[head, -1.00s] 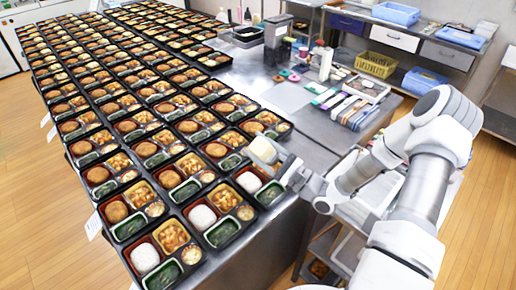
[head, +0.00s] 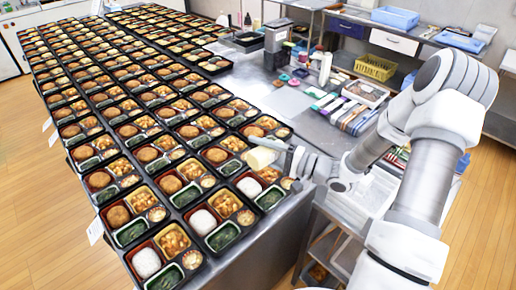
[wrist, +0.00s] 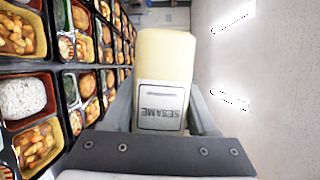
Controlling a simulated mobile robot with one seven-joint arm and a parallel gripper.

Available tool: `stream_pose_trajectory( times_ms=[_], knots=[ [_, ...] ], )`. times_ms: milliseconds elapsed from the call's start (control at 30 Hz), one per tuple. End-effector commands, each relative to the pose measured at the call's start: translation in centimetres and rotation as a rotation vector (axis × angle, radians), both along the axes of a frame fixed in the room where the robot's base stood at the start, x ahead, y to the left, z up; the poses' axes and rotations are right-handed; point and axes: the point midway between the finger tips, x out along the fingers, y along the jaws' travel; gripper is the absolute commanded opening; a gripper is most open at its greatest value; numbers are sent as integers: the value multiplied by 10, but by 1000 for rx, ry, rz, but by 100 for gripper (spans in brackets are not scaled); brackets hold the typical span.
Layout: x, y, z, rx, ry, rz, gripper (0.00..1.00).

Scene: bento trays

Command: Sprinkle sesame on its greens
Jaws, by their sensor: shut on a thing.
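My gripper (head: 284,157) is shut on the cream sesame shaker (head: 262,158). The shaker lies roughly on its side over the right edge of the bento trays. In the wrist view the shaker (wrist: 165,65) stands out between the fingers, with its SESAME label facing the camera. Dark greens lie in green compartments of the near trays: one patch of greens (head: 270,198) is just below the shaker in the picture, another (head: 222,236) is nearer, and a third (head: 164,277) is at the front. I cannot make out any falling seeds.
Rows of black bento trays cover the left of the steel table. Near trays hold white rice (head: 203,222), and farther ones hold brown patties (head: 117,216). A tray of utensils (head: 362,94) and a grey dispenser (head: 277,42) stand behind. Bare tabletop (head: 285,100) shows beyond the shaker.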

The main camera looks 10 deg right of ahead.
Motion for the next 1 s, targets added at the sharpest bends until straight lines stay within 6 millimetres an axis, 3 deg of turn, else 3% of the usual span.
stream_pose_trajectory(
  times_ms=[500, 833, 1000],
  knots=[
    [0, 1, 14, -583, -386, 2, 47],
    [0, 1, 16, -753, -499, 2, 47],
    [0, 1, 17, -938, -623, 2, 47]
  ],
)
